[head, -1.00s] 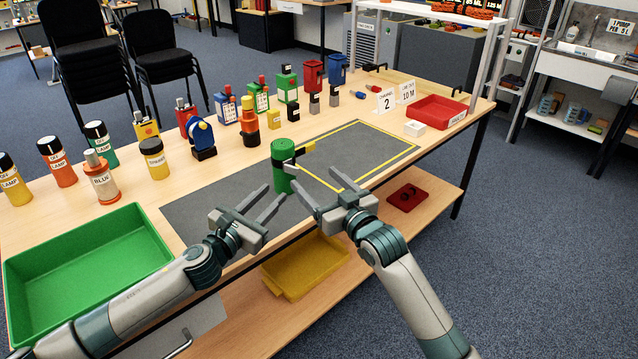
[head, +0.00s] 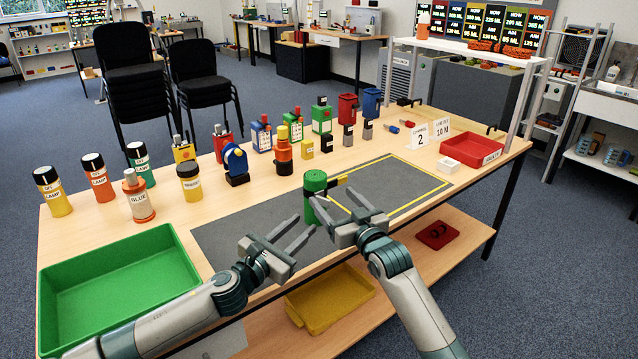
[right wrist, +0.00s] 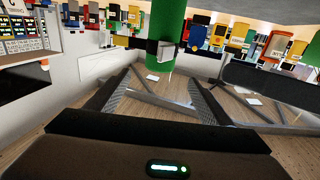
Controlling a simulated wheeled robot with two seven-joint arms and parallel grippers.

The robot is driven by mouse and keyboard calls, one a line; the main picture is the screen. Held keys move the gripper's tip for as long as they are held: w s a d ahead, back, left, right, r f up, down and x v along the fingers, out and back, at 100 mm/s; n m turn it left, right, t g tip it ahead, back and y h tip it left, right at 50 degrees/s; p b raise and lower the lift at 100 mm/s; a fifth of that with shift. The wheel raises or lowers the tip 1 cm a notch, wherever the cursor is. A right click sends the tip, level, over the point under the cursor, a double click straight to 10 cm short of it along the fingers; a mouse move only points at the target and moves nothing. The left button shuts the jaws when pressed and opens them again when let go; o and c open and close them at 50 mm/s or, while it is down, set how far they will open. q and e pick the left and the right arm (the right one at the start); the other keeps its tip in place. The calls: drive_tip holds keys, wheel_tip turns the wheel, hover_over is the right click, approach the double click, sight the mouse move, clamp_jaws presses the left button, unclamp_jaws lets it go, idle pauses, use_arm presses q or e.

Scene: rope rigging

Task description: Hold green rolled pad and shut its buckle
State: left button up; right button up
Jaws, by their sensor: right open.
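The green rolled pad (head: 314,184) stands upright on the grey mat, near its front edge. A grey buckle part and a yellow tab (head: 342,180) stick out from its right side. In the right wrist view the pad (right wrist: 168,30) is beyond the fingers, with the grey buckle (right wrist: 161,49) on its near face; whether it is latched I cannot tell. My right gripper (head: 331,197) is open, just in front of the pad, with nothing between its fingers. My left gripper (head: 305,224) is open and empty, in front and to the left of the pad.
A green tray (head: 120,275) stands at the table's left. Several bottles and devices line the back, including an orange-and-yellow one (head: 283,155). A red tray (head: 474,149) is at the right. The grey mat (head: 250,222) is mostly clear around the pad.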

sight(320, 184)
drive_tip(key=x, duration=1)
drive_tip(key=c, duration=1.3)
drive_tip(key=shift+o, duration=0.2)
